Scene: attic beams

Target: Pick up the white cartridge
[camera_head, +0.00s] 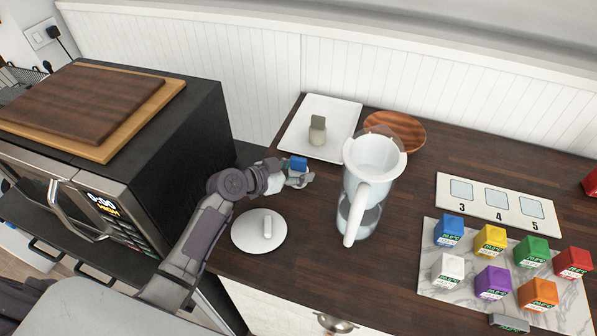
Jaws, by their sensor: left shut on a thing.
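My left gripper (299,180) is shut on a small blue-topped cartridge (298,163) at the left side of the counter. The fingers hide most of its body; a little pale colour shows under the blue top. I cannot tell whether it is clear of the counter. A similar off-white cartridge with a dark grey top (318,134) stands on the white tray (343,109) behind the gripper. The open pitcher (367,185), with a white funnel and handle, stands right of the gripper. Its round white lid (259,238) lies in front of the gripper. My right gripper is out of view.
A marble board (429,292) with several coloured cubes and a numbered card (448,206) are at the right. A wooden plate (404,130) is behind the pitcher. The black microwave (177,150) stands left of my arm. Counter between pitcher and board is free.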

